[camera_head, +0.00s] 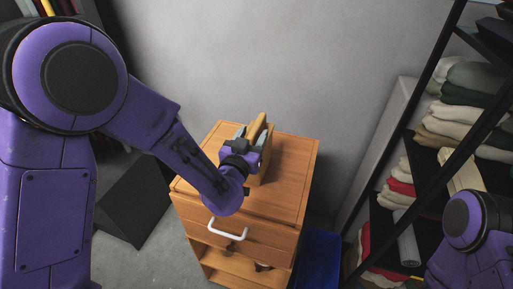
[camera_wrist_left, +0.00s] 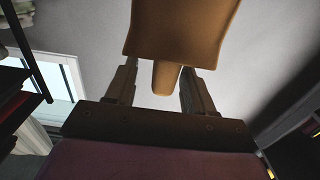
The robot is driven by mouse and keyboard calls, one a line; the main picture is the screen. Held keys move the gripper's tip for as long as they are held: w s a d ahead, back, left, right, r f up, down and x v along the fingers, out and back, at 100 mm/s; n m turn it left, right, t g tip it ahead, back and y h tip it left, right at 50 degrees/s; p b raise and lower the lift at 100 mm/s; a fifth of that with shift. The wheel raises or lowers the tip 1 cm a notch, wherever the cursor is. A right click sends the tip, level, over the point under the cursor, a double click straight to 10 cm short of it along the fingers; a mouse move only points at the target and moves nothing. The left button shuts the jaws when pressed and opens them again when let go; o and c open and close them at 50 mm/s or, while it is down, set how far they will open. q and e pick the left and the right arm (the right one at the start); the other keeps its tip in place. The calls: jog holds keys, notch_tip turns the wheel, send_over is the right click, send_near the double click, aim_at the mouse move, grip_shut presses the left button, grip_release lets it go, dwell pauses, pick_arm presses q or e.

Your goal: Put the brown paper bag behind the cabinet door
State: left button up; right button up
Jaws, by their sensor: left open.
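The brown paper bag (camera_head: 266,160) stands on top of the wooden cabinet (camera_head: 296,165), partly hidden by my left gripper (camera_head: 249,134). The gripper is open, with one finger on each side of the bag's handle part. In the left wrist view, the bag (camera_wrist_left: 180,30) fills the top centre, and its narrow tan part (camera_wrist_left: 165,78) sits between the open fingers of my left gripper (camera_wrist_left: 160,88), with gaps on both sides. The cabinet front has a white handle (camera_head: 228,230) and an open lower compartment (camera_head: 235,268). My right gripper is out of view.
A black shelf rack with folded clothes (camera_head: 465,100) stands on the right. A blue bin (camera_head: 318,258) is on the floor right of the cabinet. A dark angled object (camera_head: 140,205) lies left of it. The grey wall is close behind. The right part of the cabinet top is bare.

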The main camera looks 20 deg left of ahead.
aim_at(255, 126)
pick_arm(q)
jog(key=w+p, duration=0.1)
jog(key=w, duration=0.2)
jog(key=shift+w+a+r, duration=0.1)
jog(key=shift+w, duration=0.25)
grip_shut()
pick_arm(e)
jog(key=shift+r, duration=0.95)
